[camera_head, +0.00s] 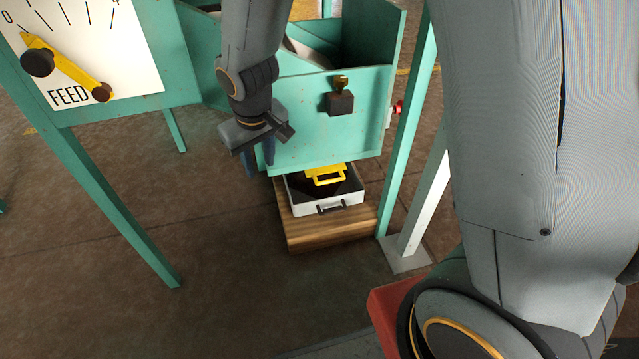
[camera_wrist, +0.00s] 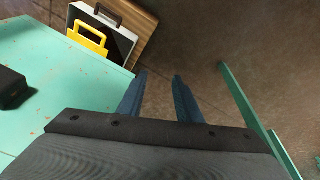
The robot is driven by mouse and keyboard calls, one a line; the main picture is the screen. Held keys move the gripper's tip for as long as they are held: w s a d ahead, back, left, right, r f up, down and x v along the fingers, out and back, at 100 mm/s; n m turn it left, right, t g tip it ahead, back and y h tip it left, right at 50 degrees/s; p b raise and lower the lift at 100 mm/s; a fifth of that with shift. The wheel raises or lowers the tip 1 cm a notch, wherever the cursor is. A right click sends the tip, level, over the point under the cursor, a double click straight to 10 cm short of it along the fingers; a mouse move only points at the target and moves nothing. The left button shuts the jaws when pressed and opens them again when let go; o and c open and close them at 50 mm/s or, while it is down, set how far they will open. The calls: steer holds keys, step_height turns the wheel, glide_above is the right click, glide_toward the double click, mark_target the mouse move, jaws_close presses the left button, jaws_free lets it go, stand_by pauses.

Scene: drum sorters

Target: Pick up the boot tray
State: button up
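A white tray (camera_head: 345,201) with a dark inside and a black front handle sits on a wooden block (camera_head: 333,233) beneath the teal chute. I take it to be the boot tray. A yellow handle (camera_head: 326,174) stands over its inside, and the chute hides its back part. The wrist view shows the tray (camera_wrist: 124,45) at the top left, with the yellow handle (camera_wrist: 88,38) beside the chute edge. My gripper (camera_head: 259,168) points down in front of the chute's left side, left of and above the tray. In the wrist view my gripper (camera_wrist: 160,76) has its blue fingers apart, with nothing between them.
The teal chute (camera_head: 300,140) overhangs the tray and carries a brass-knobbed black block (camera_head: 341,100). Teal legs (camera_head: 110,190) stand at left and right. A white post (camera_head: 425,190) stands right of the wooden block. The brown floor in front is clear.

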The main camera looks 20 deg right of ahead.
steer(key=shift+t+y, duration=0.6)
steer(key=shift+y, duration=0.1)
steer(key=shift+w+d+f+b, duration=0.7)
steer(key=shift+w+d+f, duration=1.35)
steer(key=shift+f, duration=3.1)
steer(key=shift+w+d+f+b, duration=0.75)
steer(key=shift+w+f, duration=2.55)
steer(key=shift+f, duration=1.9)
steer(key=shift+w+d+f+b, duration=0.65)
steer(key=shift+w+d+f, duration=1.4)
steer(key=shift+f, duration=3.1)
steer(key=shift+w+a+r, duration=0.1)
steer(key=shift+w+a, duration=0.45)
steer(key=shift+a, duration=0.1)
jaws_close()
steer(key=shift+w, duration=0.1)
